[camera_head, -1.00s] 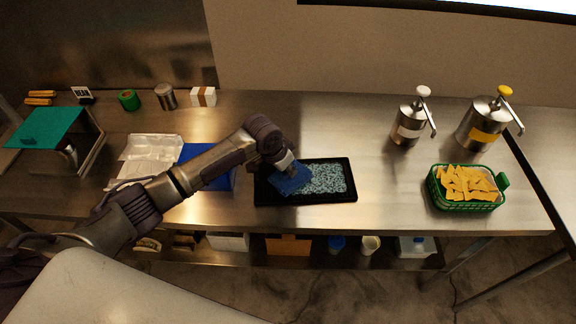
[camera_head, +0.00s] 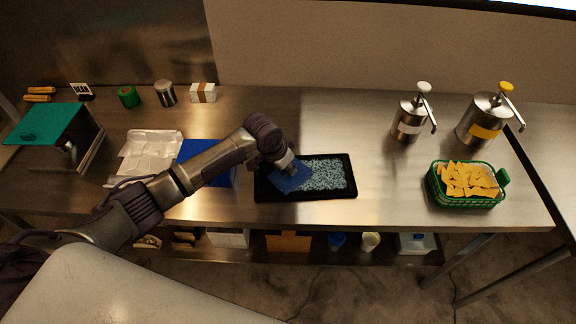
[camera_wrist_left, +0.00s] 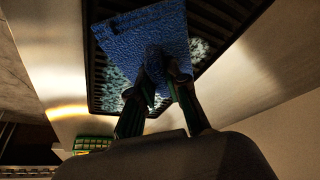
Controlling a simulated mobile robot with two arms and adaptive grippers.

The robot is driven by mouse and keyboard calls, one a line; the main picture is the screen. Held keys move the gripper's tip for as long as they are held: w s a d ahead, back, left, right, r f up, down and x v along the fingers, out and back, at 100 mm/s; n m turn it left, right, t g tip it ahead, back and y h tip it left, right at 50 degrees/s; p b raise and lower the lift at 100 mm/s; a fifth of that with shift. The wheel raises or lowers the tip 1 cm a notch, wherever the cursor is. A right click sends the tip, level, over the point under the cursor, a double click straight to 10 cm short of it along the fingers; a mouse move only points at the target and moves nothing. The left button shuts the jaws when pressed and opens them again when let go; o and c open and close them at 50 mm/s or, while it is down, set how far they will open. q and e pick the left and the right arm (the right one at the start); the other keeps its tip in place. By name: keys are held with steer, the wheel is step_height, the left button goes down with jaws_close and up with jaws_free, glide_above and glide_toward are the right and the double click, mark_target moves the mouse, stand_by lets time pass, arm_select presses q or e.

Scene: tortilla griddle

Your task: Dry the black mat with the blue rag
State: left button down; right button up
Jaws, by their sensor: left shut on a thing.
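The black mat (camera_head: 350,193) lies on the steel counter with a pale blue, speckled wet-looking patch (camera_head: 325,174) over its middle and right. The blue rag (camera_head: 287,181) is over the left part of the mat. My left gripper (camera_head: 287,168) is shut on the rag from above. In the left wrist view the rag (camera_wrist_left: 145,38) hangs at the fingertips of the gripper (camera_wrist_left: 158,88), and the ribbed mat (camera_wrist_left: 228,18) shows behind it. I cannot tell whether the rag presses on the mat. My right gripper is not in view.
A green basket of chips (camera_head: 466,185) and two pump dispensers (camera_head: 409,118) (camera_head: 484,120) stand at the right. A blue sheet (camera_head: 222,178) and a white divided tray (camera_head: 149,155) lie left of the mat, partly under my arm. The counter between mat and basket is clear.

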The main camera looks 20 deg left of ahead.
arm_select(q)
steer(key=shift+f, duration=0.1)
steer(key=c, duration=1.4)
jaws_free()
steer(key=shift+r+p, duration=0.4)
steer(key=shift+p, duration=0.25)
steer(key=shift+c, duration=0.3)
jaws_close()
steer(key=shift+f, duration=0.1)
